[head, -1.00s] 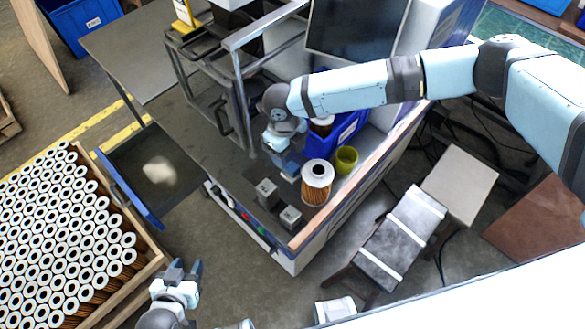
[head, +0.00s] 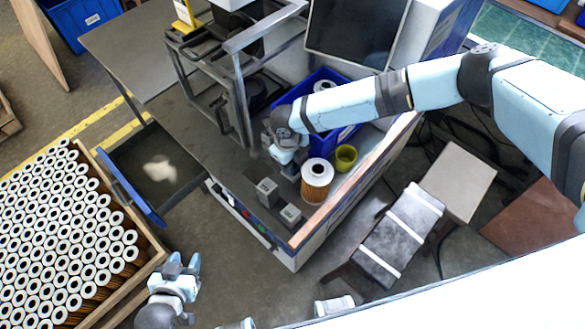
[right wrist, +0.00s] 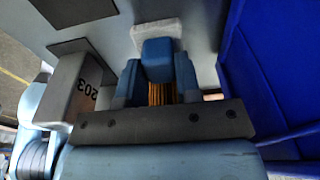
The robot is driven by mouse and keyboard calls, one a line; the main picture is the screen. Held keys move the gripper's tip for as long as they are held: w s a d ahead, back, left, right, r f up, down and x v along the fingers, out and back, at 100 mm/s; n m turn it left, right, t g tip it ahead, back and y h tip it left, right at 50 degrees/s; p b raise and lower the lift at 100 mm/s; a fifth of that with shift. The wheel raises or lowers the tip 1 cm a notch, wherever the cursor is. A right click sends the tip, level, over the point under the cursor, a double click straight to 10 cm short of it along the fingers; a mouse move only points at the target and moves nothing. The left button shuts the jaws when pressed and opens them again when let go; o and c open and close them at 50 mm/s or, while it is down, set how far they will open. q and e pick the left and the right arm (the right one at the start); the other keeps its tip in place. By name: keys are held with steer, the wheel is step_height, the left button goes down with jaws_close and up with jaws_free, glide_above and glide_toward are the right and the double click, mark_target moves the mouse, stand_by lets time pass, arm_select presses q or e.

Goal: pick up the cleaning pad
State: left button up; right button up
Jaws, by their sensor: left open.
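I cannot identify the cleaning pad with certainty. A pale, soft-edged patch (head: 158,168) lies in the open drawer at the left of the workbench. In the right wrist view a whitish, rough-surfaced piece (right wrist: 157,32) shows just beyond the blue finger parts. My right gripper (head: 291,172) is low over the bench, left of the filter cartridge with a white top (head: 317,172). Its finger parts fill the middle of the right wrist view (right wrist: 158,85), with orange pleats showing between them; its jaw state is unclear. My left gripper (head: 182,264) is open and empty, beside the cartridge crate.
Two grey blocks (head: 267,190) (head: 290,215) stand near the bench's front edge. A blue bin (head: 335,138) and a yellow-green cup (head: 346,156) are close to the right gripper. A metal frame (head: 238,85) stands behind it. A crate of cartridges (head: 152,262) is at left.

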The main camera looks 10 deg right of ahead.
steer(key=shift+c, duration=1.1)
step_height(320, 180, up, 10)
steer(key=b, duration=0.1)
